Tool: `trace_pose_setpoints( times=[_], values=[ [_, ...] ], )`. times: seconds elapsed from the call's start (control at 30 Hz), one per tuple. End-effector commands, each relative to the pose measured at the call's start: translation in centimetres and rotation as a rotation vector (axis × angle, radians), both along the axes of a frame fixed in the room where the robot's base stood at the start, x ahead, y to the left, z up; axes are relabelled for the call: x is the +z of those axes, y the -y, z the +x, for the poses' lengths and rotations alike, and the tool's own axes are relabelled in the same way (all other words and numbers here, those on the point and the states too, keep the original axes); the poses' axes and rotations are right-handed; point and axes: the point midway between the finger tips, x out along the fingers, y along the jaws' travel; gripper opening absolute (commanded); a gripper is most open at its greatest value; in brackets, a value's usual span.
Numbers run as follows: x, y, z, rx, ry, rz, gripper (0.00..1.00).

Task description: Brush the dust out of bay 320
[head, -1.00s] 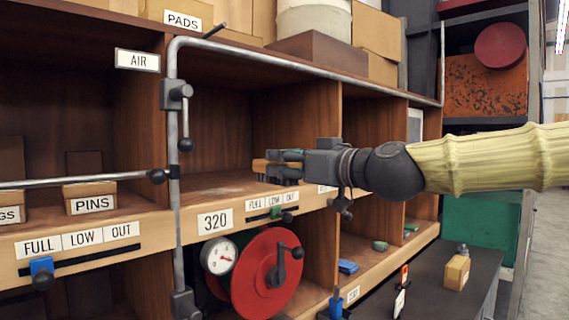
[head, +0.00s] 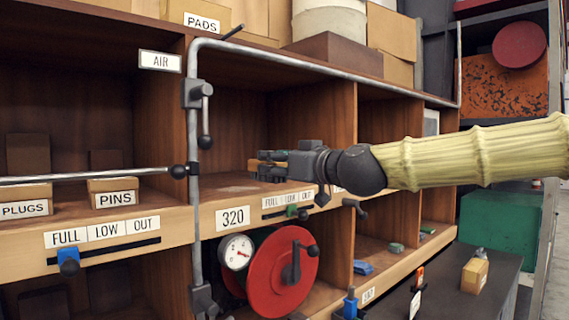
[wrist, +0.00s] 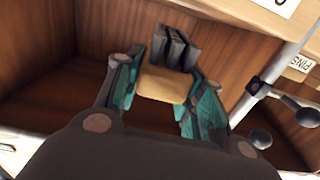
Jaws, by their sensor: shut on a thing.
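My gripper (head: 270,166) is at the open front of bay 320, above its floor near the right side. It is shut on a brush, whose tan wooden block (wrist: 163,86) shows between the teal finger pads in the wrist view. Dark bristle tufts (wrist: 176,48) stick out beyond the block. The bay 320 label (head: 233,218) is on the front ledge below the opening. A pale dusty patch (head: 234,189) lies on the bay floor, left of the gripper. I cannot tell whether the bristles touch any surface.
A grey pipe (head: 192,150) with clamp handles runs up the bay's left edge and along the top. A rod (head: 90,176) crosses the left bay, before the PINS box (head: 113,192). A red wheel (head: 282,275) and gauge (head: 236,252) sit below.

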Motion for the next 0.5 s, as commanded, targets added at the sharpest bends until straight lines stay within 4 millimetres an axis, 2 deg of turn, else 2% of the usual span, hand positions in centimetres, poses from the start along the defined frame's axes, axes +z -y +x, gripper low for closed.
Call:
trace_pose_setpoints(
  times=[0.5],
  values=[
    [-0.6,-2.8,3.8,-0.001,0.000,0.000,0.10]
  ],
)
